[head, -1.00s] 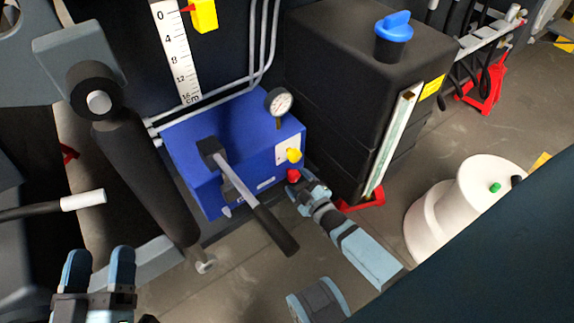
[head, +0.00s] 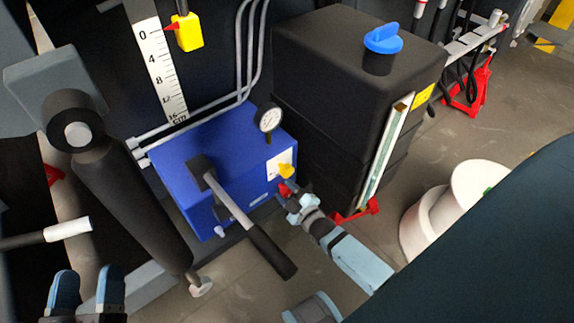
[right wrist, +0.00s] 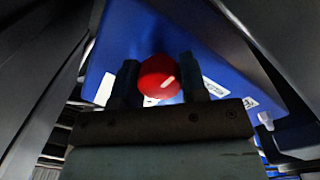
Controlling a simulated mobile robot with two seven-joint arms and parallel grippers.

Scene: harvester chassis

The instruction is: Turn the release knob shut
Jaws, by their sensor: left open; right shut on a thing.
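The red release knob (head: 283,189) sits low on the right end of the blue pump box (head: 228,150), below a yellow knob (head: 286,171). My right gripper (head: 289,195) is shut on the red knob and partly hides it in the head view. In the right wrist view the round red knob (right wrist: 159,77), with a white mark on its face, lies between the two dark fingers (right wrist: 160,82), with the blue box (right wrist: 145,35) behind. My left gripper (head: 87,284) is open and empty at the bottom left, well away from the box.
A black pump lever (head: 268,248) slants across the front of the box. A pressure gauge (head: 269,119) stands on its top. A black tank (head: 335,110) with a blue cap (head: 382,40) rises close behind my right gripper. A black cylinder (head: 130,190) stands left of the box.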

